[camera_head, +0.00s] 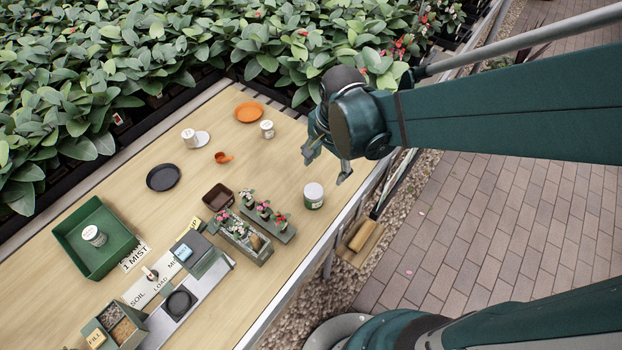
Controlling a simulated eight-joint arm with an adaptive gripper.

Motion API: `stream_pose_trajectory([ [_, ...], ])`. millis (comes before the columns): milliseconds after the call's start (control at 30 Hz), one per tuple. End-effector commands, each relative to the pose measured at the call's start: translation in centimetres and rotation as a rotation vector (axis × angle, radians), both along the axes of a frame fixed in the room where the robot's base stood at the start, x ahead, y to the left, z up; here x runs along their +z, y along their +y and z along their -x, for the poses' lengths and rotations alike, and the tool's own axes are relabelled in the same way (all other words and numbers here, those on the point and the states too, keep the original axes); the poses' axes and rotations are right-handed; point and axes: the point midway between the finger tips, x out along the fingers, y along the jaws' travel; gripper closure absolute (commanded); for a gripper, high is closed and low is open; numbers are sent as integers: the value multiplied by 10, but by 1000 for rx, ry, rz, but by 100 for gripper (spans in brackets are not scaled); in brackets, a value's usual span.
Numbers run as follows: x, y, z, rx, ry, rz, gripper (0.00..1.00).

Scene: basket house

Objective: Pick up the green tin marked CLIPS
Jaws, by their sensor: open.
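A small tin (313,197) with a pale lid and a green lower band stands upright on the table near its right edge. Its lettering is too small to read, so I cannot tell if it says CLIPS. A similar round tin (94,236) with a pale lid sits inside the green tray (70,257) at the left; its lettering is also unreadable. My gripper (327,166) is open and empty, its fingers pointing down. In the picture it shows just above the tin near the right edge, apart from it.
A planter with flowers (246,240) and small flower pots (264,211) stand left of the near tin. A brown square dish (217,197), black plate (163,177), orange scoop (223,157), white cups (267,129) and orange plate (249,112) lie around. Dense plants border the table's far side.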

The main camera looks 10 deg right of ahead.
Motion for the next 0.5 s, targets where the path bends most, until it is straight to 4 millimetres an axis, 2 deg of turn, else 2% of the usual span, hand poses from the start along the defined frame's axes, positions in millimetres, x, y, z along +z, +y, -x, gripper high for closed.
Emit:
stream_pose_trajectory([
  [300, -49, 21, -6, -171, 93, -3, 45],
  [500, -72, 30, -6, -256, 136, 3, 45],
])
